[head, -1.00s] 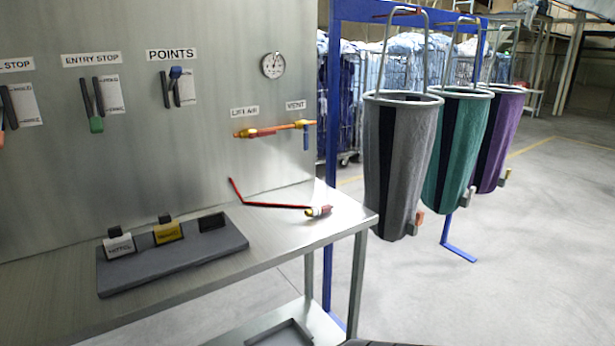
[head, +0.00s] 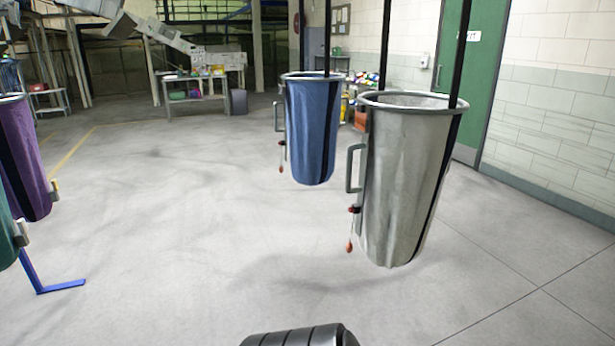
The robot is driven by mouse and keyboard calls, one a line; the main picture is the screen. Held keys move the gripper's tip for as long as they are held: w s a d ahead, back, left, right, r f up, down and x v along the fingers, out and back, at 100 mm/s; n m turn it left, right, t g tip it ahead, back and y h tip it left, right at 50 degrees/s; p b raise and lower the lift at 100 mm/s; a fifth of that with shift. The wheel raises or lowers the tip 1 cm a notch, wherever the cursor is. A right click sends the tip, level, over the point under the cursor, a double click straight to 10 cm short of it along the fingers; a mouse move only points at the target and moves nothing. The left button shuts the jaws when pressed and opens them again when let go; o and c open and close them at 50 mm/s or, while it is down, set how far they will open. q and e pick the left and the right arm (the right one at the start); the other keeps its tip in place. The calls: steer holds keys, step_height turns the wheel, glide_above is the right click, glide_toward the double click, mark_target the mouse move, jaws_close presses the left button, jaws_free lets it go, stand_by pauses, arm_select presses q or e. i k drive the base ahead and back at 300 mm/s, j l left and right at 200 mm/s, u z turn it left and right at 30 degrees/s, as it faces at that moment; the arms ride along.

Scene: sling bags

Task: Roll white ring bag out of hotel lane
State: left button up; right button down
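A pale grey-white bag (head: 405,185) hangs from black straps at the right in the head view, clear of the floor. At the bottom edge a dark ribbed part of my own body shows. Neither gripper is in view.
A purple bag (head: 22,160) and part of a teal bag (head: 6,238) hang at the left edge, above a blue stand foot (head: 50,286). Open concrete floor lies in the middle. A green door (head: 465,80) and tiled wall bound the right. A table (head: 196,95) stands far back.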

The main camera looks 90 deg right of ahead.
mark_target(406, 146)
steer(key=z, duration=2.75)
